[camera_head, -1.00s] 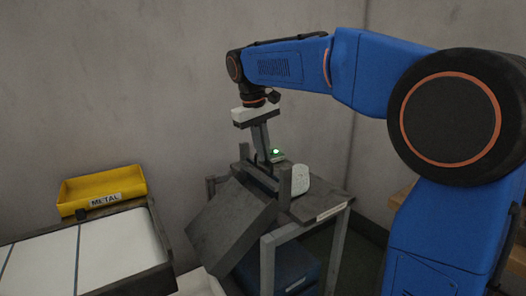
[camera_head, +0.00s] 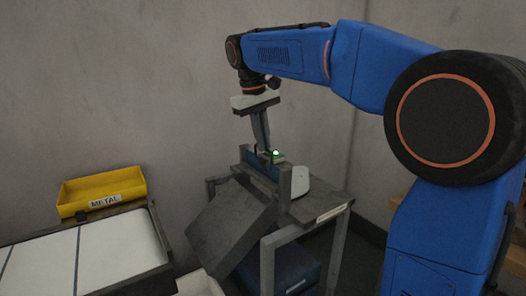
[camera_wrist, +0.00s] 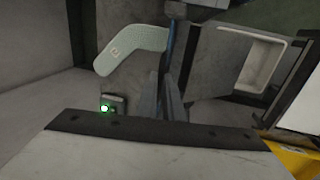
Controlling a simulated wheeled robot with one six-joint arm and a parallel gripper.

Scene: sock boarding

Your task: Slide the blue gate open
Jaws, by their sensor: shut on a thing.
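The blue gate (camera_head: 263,169) is a narrow upright panel at the head of the grey sloping chute, between grey side parts. In the wrist view it is a thin dark-blue strip (camera_wrist: 169,46) seen edge-on. My gripper (camera_head: 266,149) points down from above and is shut on the gate's upper part. In the wrist view its fingers (camera_wrist: 168,98) hide part of the gate. How far the gate stands open cannot be told.
A pale sock-shaped piece (camera_wrist: 136,46) lies on the stand beside the gate. A small device with a lit green light (camera_wrist: 105,107) sits behind. The grey chute (camera_head: 228,222) slopes down left. A yellow METAL bin (camera_head: 75,205) stands at the far left.

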